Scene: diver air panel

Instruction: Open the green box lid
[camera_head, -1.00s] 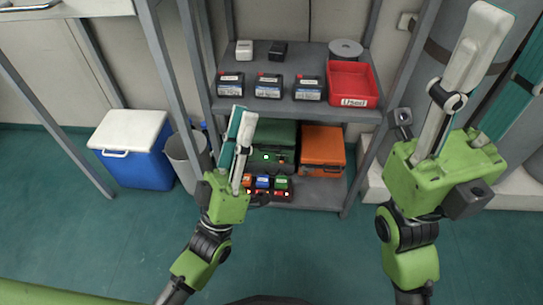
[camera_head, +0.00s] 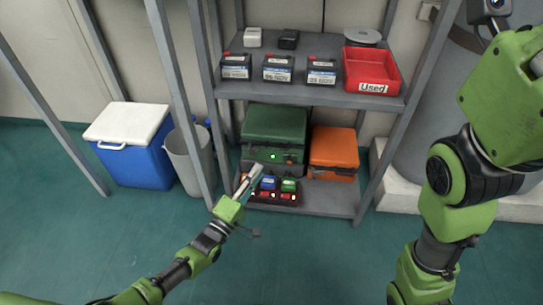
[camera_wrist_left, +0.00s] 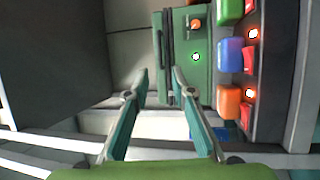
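The green box (camera_head: 275,127) sits on the lower shelf with its lid closed and a lit green light on its front. In the left wrist view the green box (camera_wrist_left: 193,85) appears ahead, with an orange knob and the green light on its face. My left gripper (camera_head: 256,172) is in front of the shelf, just below and left of the box. In the left wrist view my left gripper (camera_wrist_left: 160,75) has its two fingers apart with nothing between them. My right arm stands at the right; its gripper fingers are outside the head view.
An orange box (camera_head: 333,147) stands right of the green box. A charger with coloured batteries (camera_head: 272,192) lies in front. The upper shelf (camera_head: 305,96) holds black batteries and a red bin (camera_head: 371,70). Shelf posts, a grey bin (camera_head: 188,160) and a blue cooler (camera_head: 144,163) stand left.

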